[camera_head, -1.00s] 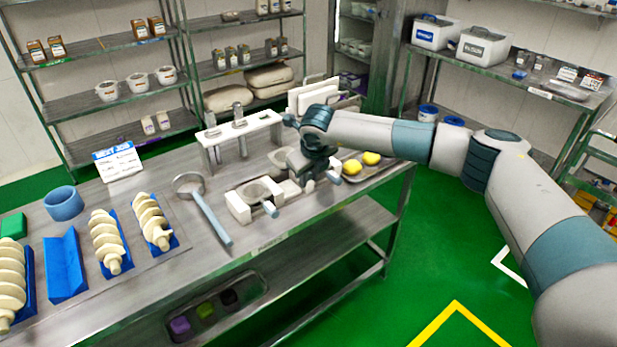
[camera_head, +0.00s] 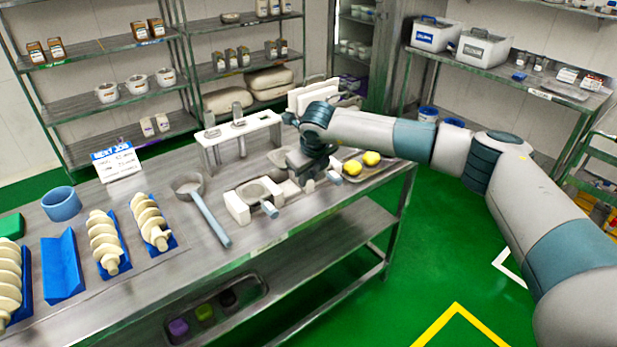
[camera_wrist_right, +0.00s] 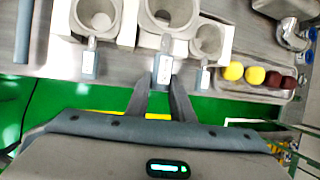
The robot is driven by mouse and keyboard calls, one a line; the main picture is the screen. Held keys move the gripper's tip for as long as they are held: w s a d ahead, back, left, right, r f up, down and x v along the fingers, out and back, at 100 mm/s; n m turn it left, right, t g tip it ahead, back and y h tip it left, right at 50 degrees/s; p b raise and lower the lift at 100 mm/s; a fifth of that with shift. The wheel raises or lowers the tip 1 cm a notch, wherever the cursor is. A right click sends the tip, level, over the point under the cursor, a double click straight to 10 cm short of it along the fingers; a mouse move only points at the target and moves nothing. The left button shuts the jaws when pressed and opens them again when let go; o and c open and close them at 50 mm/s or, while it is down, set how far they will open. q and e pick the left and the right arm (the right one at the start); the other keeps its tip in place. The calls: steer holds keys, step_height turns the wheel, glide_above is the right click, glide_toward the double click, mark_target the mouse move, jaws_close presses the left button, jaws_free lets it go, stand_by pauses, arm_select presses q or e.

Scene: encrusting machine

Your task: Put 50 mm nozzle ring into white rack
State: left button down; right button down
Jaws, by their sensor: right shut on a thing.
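My right gripper (camera_head: 316,172) is over the bench, among the white rack pieces. In the right wrist view, my right gripper (camera_wrist_right: 162,84) is shut on the grey handle of a nozzle ring (camera_wrist_right: 167,18). Its label is too small to read. The white rack (camera_head: 237,207) has white blocks and also shows in the wrist view (camera_wrist_right: 127,22). A second ring (camera_wrist_right: 97,15) sits between rack blocks left of the held one. A smaller ring (camera_wrist_right: 207,40) is on the right. Whether the held ring touches the rack cannot be told. My left gripper is out of view.
A tray (camera_wrist_right: 240,86) with yellow and dark red pieces is to the right. A large ring with a long handle (camera_head: 209,217) lies left of the rack. A white stand (camera_head: 250,127) holding metal parts is behind. Green floor lies beyond the bench's front edge.

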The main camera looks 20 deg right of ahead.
steer(key=shift+f+b, duration=1.35)
steer(key=shift+f, duration=0.15)
